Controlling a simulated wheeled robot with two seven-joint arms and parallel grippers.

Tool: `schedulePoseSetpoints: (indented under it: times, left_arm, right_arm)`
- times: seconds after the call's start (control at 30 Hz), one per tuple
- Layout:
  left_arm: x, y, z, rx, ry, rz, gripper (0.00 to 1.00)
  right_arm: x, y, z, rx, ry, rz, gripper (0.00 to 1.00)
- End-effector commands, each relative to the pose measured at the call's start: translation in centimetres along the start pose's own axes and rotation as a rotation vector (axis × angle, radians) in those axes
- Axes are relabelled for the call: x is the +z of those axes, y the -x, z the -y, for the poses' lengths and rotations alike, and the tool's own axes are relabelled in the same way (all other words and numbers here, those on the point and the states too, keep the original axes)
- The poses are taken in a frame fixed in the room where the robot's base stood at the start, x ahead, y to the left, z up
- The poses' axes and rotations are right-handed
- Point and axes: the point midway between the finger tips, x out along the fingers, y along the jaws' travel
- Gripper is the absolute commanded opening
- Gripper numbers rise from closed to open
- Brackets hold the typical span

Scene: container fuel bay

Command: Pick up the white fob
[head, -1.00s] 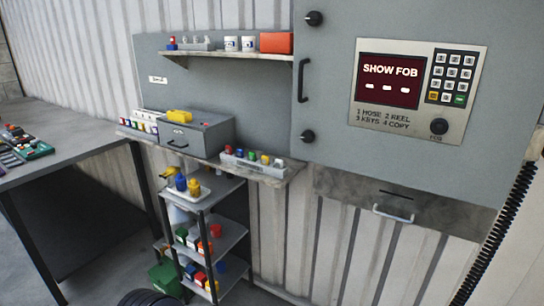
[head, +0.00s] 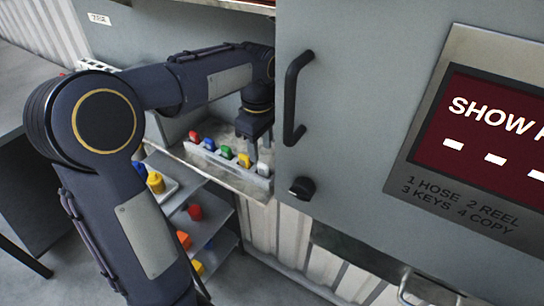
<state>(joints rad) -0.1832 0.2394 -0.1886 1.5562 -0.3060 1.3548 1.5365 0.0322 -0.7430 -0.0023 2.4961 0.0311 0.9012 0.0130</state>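The white fob (head: 263,169) stands at the right end of a light grey rack (head: 226,165) on the lower shelf. Red, blue, green and yellow fobs stand in a row to its left. My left gripper (head: 259,151) points down just above the right end of the rack, close over the white and yellow fobs. Its two fingers look apart with nothing between them. I cannot tell whether a finger touches a fob. My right gripper is out of view.
A grey cabinet with a black handle (head: 296,97) stands close to the right of my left gripper. Its screen (head: 492,135) reads "SHOW" with dashes. Below the shelf (head: 228,178) is a rack with bottles and coloured boxes.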

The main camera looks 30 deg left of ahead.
Motion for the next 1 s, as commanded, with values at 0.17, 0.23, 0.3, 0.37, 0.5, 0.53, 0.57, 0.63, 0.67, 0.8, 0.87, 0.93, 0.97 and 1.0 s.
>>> schedulePoseSetpoints:
  times: [0.17, 0.23, 0.3, 0.37, 0.5, 0.53, 0.57, 0.63, 0.67, 0.8, 0.87, 0.93, 0.97, 1.0]
  left_arm:
    - [-0.1, -1.7, -0.3, -0.011, 0.025, -0.009, 0.4]
    - [-0.1, -2.5, -0.3, -0.01, 0.024, -0.008, 0.4]
    - [-0.1, -3.2, -0.5, -0.011, 0.023, -0.008, 0.4]
    - [-0.1, -4.0, -0.7, -0.012, 0.024, -0.007, 0.4]
    - [-0.1, -6.2, -1.0, -0.012, 0.023, -0.007, 0.4]
    - [-0.1, -6.6, -1.0, -0.012, 0.023, -0.007, 0.4]
    - [-0.1, -7.0, -1.0, -0.01, 0.023, -0.007, 0.4]
    - [-0.1, -7.5, -1.0, -0.008, 0.022, -0.006, 0.4]
    - [-0.1, -7.6, -1.1, -0.007, 0.022, -0.006, 0.4]
    - [-0.1, -7.8, -1.1, -0.006, 0.022, -0.006, 0.4]
    - [-0.1, -7.8, -1.1, -0.006, 0.022, -0.006, 0.4]
    - [-0.1, -7.7, -1.1, -0.006, 0.022, -0.006, 0.35]
    - [-0.1, -7.7, -1.1, -0.006, 0.022, -0.006, 0.31]
    - [-0.1, -7.7, -1.1, -0.006, 0.022, -0.006, 0.26]
  right_arm:
    - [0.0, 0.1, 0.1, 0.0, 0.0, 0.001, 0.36]
    - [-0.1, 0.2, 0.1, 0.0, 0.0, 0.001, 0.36]
    - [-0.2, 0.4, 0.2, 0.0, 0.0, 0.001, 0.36]
    - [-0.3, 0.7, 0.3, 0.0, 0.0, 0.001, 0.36]
    - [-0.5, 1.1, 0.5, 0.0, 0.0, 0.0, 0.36]
    - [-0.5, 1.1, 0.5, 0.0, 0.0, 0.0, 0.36]
    - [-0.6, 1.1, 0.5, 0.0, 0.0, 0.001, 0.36]
    - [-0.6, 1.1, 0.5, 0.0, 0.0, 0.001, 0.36]
    - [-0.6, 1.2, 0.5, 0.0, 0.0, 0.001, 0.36]
    - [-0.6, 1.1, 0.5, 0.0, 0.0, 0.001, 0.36]
    - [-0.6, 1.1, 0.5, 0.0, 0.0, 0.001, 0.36]
    - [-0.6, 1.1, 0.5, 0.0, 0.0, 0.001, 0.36]
    - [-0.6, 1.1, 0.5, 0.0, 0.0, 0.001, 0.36]
    - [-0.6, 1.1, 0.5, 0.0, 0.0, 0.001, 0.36]
